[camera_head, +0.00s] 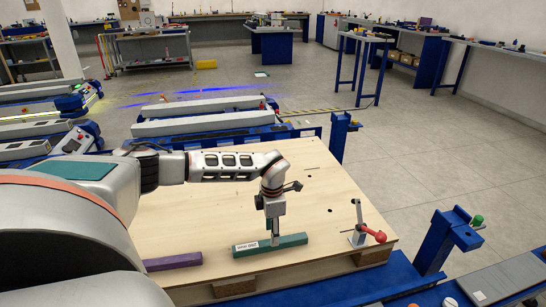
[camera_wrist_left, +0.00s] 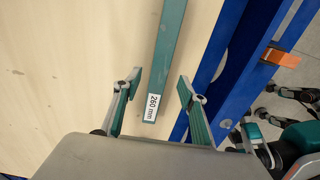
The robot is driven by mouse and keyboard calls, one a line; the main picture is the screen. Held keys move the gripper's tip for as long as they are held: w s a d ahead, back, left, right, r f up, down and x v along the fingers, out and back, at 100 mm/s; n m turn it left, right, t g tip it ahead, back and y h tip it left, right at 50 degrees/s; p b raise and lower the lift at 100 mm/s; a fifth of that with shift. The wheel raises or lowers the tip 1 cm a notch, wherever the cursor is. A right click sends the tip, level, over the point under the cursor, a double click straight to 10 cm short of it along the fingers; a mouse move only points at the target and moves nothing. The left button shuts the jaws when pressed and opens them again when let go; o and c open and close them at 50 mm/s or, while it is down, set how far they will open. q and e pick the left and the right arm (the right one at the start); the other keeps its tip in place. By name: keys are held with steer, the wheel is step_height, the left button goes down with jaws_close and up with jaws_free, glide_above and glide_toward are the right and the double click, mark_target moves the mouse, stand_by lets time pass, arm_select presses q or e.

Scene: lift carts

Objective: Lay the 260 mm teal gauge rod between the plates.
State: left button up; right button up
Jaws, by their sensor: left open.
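The teal gauge rod (camera_head: 293,240) lies on the pale wooden board (camera_head: 200,220), near its front edge. A white label reading 260 mm is on its left part. My left gripper (camera_head: 276,238) points straight down at the rod's middle. In the left wrist view, the open fingers (camera_wrist_left: 159,88) are on either side of the rod (camera_wrist_left: 168,50), with a gap on both sides. I cannot tell how far the tips reach down beside it. Nothing is held. I cannot make out which parts are the plates. My right gripper is not in view.
A purple rod (camera_head: 174,261) lies to the left of the teal one. A clamp with a red handle (camera_head: 375,235) stands at the board's right corner. A blue post (camera_head: 445,238) rises beyond it. Blue carts with grey tops (camera_head: 205,123) stand behind the board.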

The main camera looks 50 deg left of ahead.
arm_select(q)
steer(key=f, duration=0.1)
steer(key=f+b, duration=0.1)
steer(key=f, duration=0.2)
steer(key=shift+s+a+f+b, duration=0.15)
steer(key=shift+s+f+b, duration=0.2)
steer(key=shift+s+f, duration=0.05)
steer(key=shift+w+f, duration=0.1)
steer(key=shift+f, duration=0.2)
steer(key=shift+w+r, duration=0.1)
steer(key=shift+r, duration=0.1)
jaws_close()
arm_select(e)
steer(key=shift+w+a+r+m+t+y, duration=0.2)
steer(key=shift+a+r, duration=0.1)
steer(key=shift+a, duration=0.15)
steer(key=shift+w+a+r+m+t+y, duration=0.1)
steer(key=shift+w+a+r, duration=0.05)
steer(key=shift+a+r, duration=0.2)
